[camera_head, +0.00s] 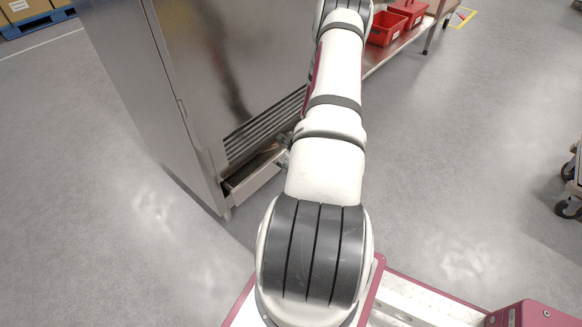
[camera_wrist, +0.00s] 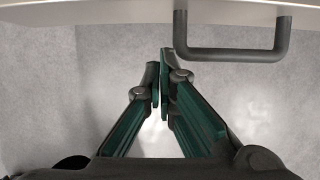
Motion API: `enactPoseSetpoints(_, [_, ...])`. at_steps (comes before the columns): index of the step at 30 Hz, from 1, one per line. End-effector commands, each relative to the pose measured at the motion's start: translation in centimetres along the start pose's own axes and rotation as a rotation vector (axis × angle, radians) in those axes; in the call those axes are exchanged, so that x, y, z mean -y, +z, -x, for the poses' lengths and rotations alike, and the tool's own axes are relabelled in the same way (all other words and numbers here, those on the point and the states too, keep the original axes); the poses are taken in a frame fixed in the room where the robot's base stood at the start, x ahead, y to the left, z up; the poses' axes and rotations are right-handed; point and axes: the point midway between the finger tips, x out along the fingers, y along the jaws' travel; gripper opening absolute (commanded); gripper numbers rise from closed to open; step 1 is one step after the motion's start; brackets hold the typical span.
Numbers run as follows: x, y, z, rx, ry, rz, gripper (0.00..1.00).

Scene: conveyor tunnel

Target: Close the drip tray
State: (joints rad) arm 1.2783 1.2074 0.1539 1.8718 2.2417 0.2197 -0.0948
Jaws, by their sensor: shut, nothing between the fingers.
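The drip tray (camera_head: 254,181) sticks out of the base of the steel cabinet (camera_head: 215,80), below its vent slots, so it stands partly open. Its right part is hidden behind my arm in the head view. In the wrist view the tray's pale front edge (camera_wrist: 120,12) crosses the top, with a dark bar handle (camera_wrist: 232,53) on it. My gripper (camera_wrist: 160,69) is shut and empty, with its fingertips just left of the handle and apart from it. In the head view my arm hides most of the gripper.
A low shelf with red bins (camera_head: 385,29) stands behind at the upper right. A wheeled cart (camera_head: 572,180) is at the right edge. Boxes on a blue pallet (camera_head: 38,20) are at the upper left. The grey floor around the cabinet's front and left is clear.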

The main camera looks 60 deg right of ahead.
Motion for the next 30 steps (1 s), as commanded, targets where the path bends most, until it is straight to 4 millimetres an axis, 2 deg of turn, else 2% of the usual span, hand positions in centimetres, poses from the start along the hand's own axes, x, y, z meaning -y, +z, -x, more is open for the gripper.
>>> enactPoseSetpoints(1, [0.2, 1.1, -0.3, 0.009, -0.004, 0.002, 0.0])
enactPoseSetpoints(6, [0.1, 2.7, -0.8, 0.006, -0.003, 0.003, 0.0])
enactPoseSetpoints(20, [0.1, 3.5, -0.9, 0.005, -0.002, 0.002, 0.0])
enactPoseSetpoints(30, [0.1, 6.7, -2.1, 0.006, -0.002, 0.005, 0.0])
